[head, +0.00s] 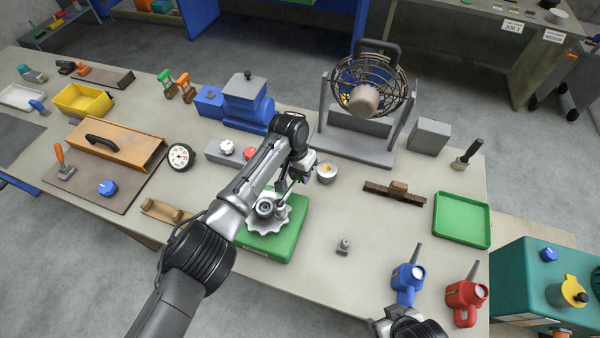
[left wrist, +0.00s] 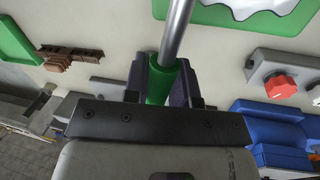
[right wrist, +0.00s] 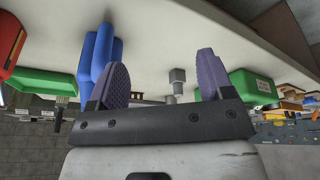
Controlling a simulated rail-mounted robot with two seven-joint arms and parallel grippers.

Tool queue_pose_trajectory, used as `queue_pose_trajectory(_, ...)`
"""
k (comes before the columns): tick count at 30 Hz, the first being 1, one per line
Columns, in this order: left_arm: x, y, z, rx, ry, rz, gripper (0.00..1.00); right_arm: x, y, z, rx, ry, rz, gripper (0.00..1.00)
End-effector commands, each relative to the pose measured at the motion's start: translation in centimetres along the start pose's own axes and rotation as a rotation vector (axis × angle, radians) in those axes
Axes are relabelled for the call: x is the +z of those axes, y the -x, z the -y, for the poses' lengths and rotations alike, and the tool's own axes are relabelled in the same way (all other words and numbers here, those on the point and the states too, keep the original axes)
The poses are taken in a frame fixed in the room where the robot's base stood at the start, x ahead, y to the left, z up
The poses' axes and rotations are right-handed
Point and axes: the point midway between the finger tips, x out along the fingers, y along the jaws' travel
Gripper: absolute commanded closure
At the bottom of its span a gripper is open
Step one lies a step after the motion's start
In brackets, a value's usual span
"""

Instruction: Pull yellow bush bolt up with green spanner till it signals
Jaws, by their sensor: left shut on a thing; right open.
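The green spanner (left wrist: 159,84) has a green handle and a metal shaft, seen in the left wrist view. My left gripper (left wrist: 160,78) is shut on its handle. In the head view my left gripper (head: 287,184) is over the back of a green block (head: 277,245) that bears a silver wavy-edged plate (head: 266,226). The shaft runs toward this plate; its tip is out of the left wrist view. No yellow bush bolt can be made out on the plate, which my left arm partly hides. My right gripper (right wrist: 162,82) is open and empty at the front right.
A caged fan (head: 366,88) on a grey stand is behind. A small cup (head: 326,171) is right of my left gripper. Blue (head: 408,280) and red (head: 465,298) oil cans are near my right gripper. A teal box (head: 530,285) with a yellow cap (head: 572,290) is far right.

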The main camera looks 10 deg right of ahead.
Motion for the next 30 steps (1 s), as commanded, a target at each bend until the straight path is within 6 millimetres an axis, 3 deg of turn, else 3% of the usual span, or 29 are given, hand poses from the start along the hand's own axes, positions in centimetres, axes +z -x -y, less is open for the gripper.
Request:
queue_pose_trajectory(17,0.0,2.9,-0.6,0.001,0.0,-0.001,1.0,-1.0,2.9,0.2,-0.007,-0.009,-0.002,0.26)
queue_pose_trajectory(30,0.0,3.0,-0.6,0.001,0.0,-0.001,1.0,-1.0,3.0,0.0,-0.004,-0.005,-0.001,0.26)
